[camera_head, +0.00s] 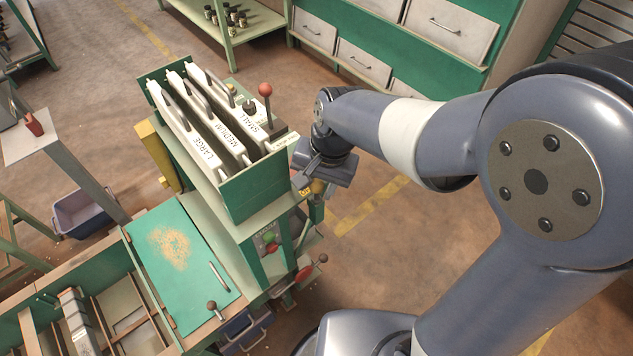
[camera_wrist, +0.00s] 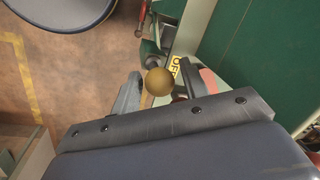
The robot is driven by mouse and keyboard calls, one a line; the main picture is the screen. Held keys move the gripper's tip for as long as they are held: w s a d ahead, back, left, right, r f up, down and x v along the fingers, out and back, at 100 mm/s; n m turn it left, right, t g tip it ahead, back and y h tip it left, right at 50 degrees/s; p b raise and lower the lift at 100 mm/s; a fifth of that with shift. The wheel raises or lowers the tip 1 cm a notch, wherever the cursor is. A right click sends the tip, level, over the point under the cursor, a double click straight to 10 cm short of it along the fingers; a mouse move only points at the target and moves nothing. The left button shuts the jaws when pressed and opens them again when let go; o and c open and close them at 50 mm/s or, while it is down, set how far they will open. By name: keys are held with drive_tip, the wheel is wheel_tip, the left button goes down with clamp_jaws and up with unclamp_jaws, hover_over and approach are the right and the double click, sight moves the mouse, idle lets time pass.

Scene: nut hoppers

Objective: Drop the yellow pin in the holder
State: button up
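My gripper (camera_wrist: 163,85) points down beside the right side of the green hopper machine; in the head view it (camera_head: 314,187) is small and partly hidden by its own body. A dull yellow round knob (camera_wrist: 158,82), likely the head of the yellow pin, shows between the two fingers in the wrist view. In the head view a yellowish bit (camera_head: 319,186) shows at the gripper. The fingers stand apart, with a visible gap on the right side of the knob. The pin's shaft is hidden below the knob. I cannot make out which part is the holder.
The hopper machine (camera_head: 255,190) has LARGE, MEDIUM and SMALL slots and a red-knobbed lever (camera_head: 265,90). A small yellow label (camera_wrist: 174,65) lies just past the knob. Open floor (camera_head: 375,235) lies to the right.

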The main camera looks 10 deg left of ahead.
drive_tip(key=shift+o, duration=1)
wheel_tip(320, 180, up, 11)
drive_tip(key=d+p, duration=0.1)
drive_tip(key=d, duration=0.1)
drive_tip(key=shift+f, duration=0.15)
drive_tip(key=shift+s, duration=0.1)
wheel_tip(320, 180, up, 9)
drive_tip(key=d+p, duration=0.1)
drive_tip(key=p, duration=0.7)
drive_tip(key=shift+s+d, duration=0.15)
drive_tip(key=shift+d, duration=0.2)
drive_tip(key=shift+f, duration=0.25)
wheel_tip(320, 180, down, 8)
drive_tip(key=a+b, duration=0.1)
drive_tip(key=b, duration=0.6)
drive_tip(key=shift+a+f+b, duration=0.15)
drive_tip(key=shift+a+b, duration=0.15)
drive_tip(key=shift+b, duration=0.05)
